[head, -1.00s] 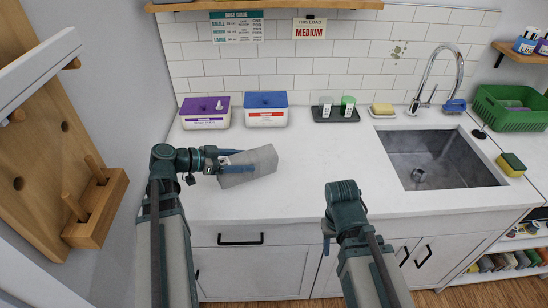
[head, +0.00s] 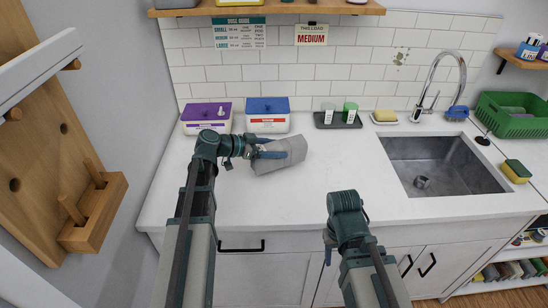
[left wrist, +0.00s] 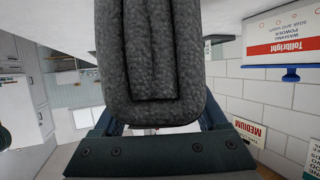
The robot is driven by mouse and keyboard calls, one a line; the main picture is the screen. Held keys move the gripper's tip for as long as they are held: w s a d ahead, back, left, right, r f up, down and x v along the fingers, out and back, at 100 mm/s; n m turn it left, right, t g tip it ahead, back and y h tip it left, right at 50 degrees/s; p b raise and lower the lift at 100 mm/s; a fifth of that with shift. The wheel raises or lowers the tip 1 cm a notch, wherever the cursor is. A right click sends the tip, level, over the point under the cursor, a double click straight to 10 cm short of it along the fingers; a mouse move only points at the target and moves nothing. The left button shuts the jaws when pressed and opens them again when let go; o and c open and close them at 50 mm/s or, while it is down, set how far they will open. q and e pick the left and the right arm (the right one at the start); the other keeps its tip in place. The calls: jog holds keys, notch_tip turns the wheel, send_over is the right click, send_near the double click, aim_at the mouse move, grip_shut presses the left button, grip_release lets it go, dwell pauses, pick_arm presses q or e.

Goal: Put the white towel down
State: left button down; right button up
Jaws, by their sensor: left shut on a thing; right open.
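A folded towel (head: 283,154) looks grey rather than white in the head view. My left gripper (head: 262,149) is shut on its left end, and the towel sticks out to the right over the white counter (head: 310,195). I cannot tell whether it touches the counter. In the left wrist view the towel (left wrist: 152,55) looks dark grey and folded in layers, filling the middle between the fingers. My right gripper (head: 329,245) is open and empty at the counter's front edge, pointing down; its fingers are mostly hidden.
A purple-lidded box (head: 207,116) and a blue-lidded box (head: 267,115) stand behind the towel. The counter's middle is clear.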

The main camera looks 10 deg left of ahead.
pick_arm(q)
notch_tip(320, 180, down, 4)
jog(key=shift+r+b, duration=0.25)
jog(key=shift+b, duration=1)
jog(key=shift+r, duration=0.1)
pick_arm(e)
notch_tip(320, 180, down, 3)
jog(key=shift+f, duration=0.15)
jog(key=shift+f, duration=0.1)
pick_arm(q)
jog(key=shift+c, duration=1.9)
grip_release()
jog(key=shift+f, duration=0.2)
jog(key=o, duration=0.4)
jog(key=shift+r, duration=0.1)
jog(key=shift+s+a+r+p, duration=0.2)
jog(key=shift+a+r+p, duration=0.05)
jog(key=shift+r+p, duration=0.1)
jog(key=p+v, duration=0.4)
jog(key=v, duration=0.7)
jog(key=shift+s+a, duration=0.15)
jog(key=shift+s, duration=0.1)
pick_arm(e)
notch_tip(320, 180, up, 5)
jog(key=shift+f, duration=0.1)
